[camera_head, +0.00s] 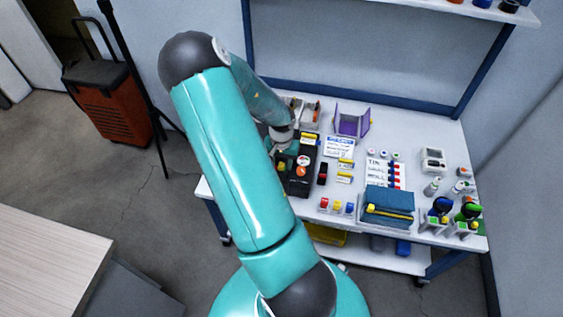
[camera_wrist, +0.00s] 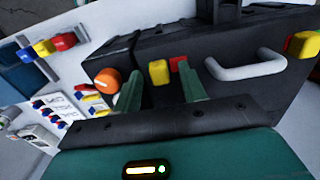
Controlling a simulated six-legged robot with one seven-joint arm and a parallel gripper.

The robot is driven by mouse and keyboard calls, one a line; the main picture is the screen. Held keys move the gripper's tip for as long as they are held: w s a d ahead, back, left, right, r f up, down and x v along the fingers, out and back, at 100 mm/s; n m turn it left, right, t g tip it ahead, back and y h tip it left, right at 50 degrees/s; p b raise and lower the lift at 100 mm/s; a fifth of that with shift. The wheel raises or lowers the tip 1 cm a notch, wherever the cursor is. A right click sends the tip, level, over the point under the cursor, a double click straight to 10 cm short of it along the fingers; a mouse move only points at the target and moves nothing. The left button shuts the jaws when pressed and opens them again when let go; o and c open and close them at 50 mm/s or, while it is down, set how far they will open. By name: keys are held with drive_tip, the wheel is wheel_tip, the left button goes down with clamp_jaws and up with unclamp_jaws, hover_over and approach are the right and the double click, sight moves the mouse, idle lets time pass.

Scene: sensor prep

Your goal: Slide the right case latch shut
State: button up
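The black case (camera_head: 304,150) lies on the white workbench, partly hidden by my arm in the head view. In the wrist view, the case (camera_wrist: 125,55) fills the upper part, with a light grey handle (camera_wrist: 246,70) on its face. A yellow latch (camera_wrist: 159,72) with a red patch (camera_wrist: 178,64) beside it sits left of the handle. Another yellow latch (camera_wrist: 303,44) is at the right. My gripper (camera_wrist: 159,72) is open, its two green fingers apart around the left-hand latch in this view. I cannot tell whether they touch it.
An orange round object (camera_wrist: 107,81) is close to the left finger. An orange wheeled case (camera_head: 112,106) stands on the floor.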

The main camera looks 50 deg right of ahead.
clamp_jaws()
drive_tip(key=shift+w+a, duration=0.3)
drive_tip(key=shift+w, duration=0.3)
drive_tip(key=shift+w+a, duration=0.25)
drive_tip(key=shift+w, duration=0.35)
drive_tip(key=shift+o, duration=0.4)
unclamp_jaws()
drive_tip(key=shift+w, duration=0.1)
